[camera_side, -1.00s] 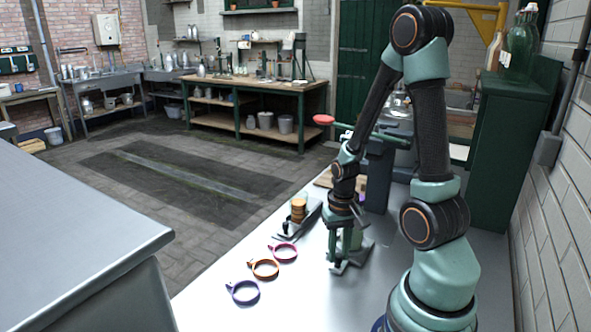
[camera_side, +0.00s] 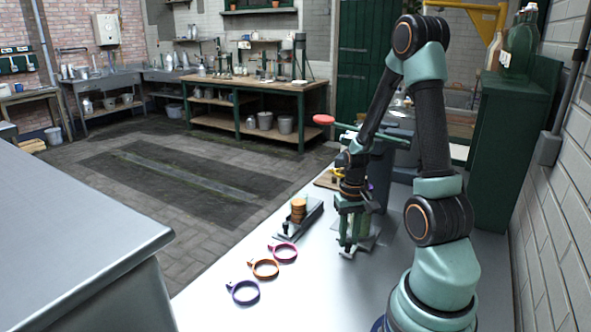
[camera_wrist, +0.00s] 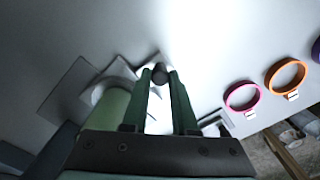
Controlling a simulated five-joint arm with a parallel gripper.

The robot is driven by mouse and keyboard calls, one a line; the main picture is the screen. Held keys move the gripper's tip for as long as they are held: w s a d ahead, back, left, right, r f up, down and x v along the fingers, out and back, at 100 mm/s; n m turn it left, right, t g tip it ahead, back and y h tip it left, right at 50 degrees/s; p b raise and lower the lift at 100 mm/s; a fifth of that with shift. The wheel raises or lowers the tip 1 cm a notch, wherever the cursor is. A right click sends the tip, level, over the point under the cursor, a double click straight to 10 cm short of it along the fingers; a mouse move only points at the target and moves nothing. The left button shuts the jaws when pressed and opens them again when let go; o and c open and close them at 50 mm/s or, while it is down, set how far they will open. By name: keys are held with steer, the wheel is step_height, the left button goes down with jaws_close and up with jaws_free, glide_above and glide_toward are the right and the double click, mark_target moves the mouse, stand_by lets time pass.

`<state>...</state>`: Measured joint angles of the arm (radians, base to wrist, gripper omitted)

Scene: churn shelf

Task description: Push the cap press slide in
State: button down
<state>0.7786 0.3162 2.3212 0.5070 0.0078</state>
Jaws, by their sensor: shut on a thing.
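My gripper (camera_side: 349,250) is low over the metal table, beside the cap press (camera_side: 380,175), a dark upright with a long lever ending in a red knob (camera_side: 323,119). In the wrist view its fingers (camera_wrist: 160,88) are shut on a small dark round knob (camera_wrist: 160,73), which I take for the slide's handle. A grey slide plate (camera_side: 368,243) lies beside and behind the fingers, partly hidden; it also shows in the wrist view (camera_wrist: 62,100). A pale green cylinder (camera_wrist: 108,107) stands left of the fingers there. How far the slide sits in the press is hidden.
Purple (camera_side: 244,292), orange (camera_side: 265,269) and pink (camera_side: 284,252) ring clamps lie in a row on the table. A dark holder (camera_side: 312,214) with a stack of golden discs (camera_side: 298,208) stands left of my gripper. The tabletop in front is clear.

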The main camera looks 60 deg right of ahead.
steer(key=shift+d, duration=3)
steer(key=c, duration=0.7)
jaws_free()
steer(key=shift+a+r, duration=0.1)
step_height(320, 180, up, 12)
